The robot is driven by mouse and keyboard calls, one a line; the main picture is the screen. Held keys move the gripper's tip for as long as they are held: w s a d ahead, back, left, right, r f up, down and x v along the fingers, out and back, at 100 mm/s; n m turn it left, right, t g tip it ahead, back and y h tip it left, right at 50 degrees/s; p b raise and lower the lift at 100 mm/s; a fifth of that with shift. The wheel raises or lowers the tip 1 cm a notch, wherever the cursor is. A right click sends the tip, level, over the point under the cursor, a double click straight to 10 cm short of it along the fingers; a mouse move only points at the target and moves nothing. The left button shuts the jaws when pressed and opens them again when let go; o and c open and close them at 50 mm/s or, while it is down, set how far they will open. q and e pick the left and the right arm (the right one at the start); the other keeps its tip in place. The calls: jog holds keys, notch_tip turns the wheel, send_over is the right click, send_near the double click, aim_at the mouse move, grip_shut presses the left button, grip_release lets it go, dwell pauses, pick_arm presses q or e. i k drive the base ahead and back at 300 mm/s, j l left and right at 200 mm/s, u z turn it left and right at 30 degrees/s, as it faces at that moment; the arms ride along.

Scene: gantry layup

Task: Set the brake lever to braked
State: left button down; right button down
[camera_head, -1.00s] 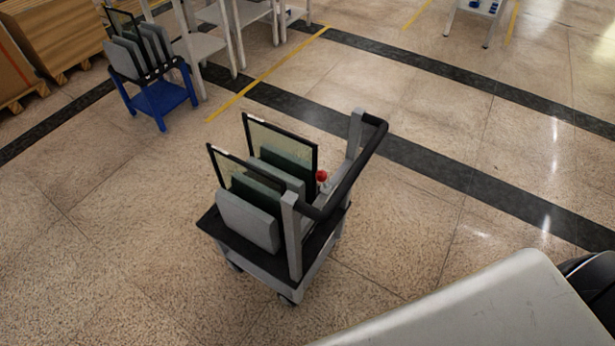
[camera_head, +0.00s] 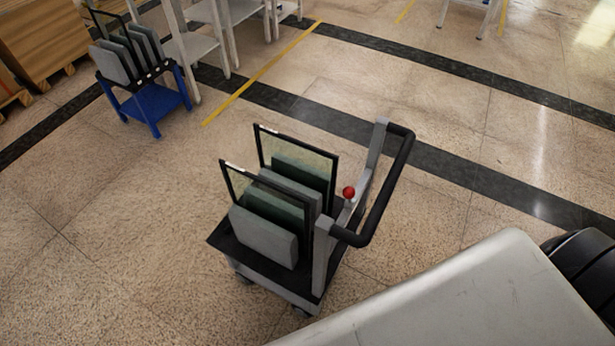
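The brake lever appears as a red ball knob (camera_head: 349,192) on a short grey stem, beside the handle end of a small cart (camera_head: 222,241). The knob stands between the cart's two grey posts, on the near side of the black push handle (camera_head: 385,205). I cannot tell from this view whether the lever is at braked or released. The cart carries grey and dark green padded slabs (camera_head: 264,238) and black-framed glass panels (camera_head: 297,160), standing upright. Neither of my grippers is in view.
A blue stand (camera_head: 155,103) with similar slabs is at the upper left, near white shelving (camera_head: 207,45) and wooden crates (camera_head: 45,40). A yellow line (camera_head: 262,73) and dark floor bands cross the floor. Open floor surrounds the cart on its left and far side.

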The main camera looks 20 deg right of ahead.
aim_at(348, 191)
jog(key=i+j+z, duration=0.2)
jog(key=z, duration=1.45)
jog(key=l, duration=0.1)
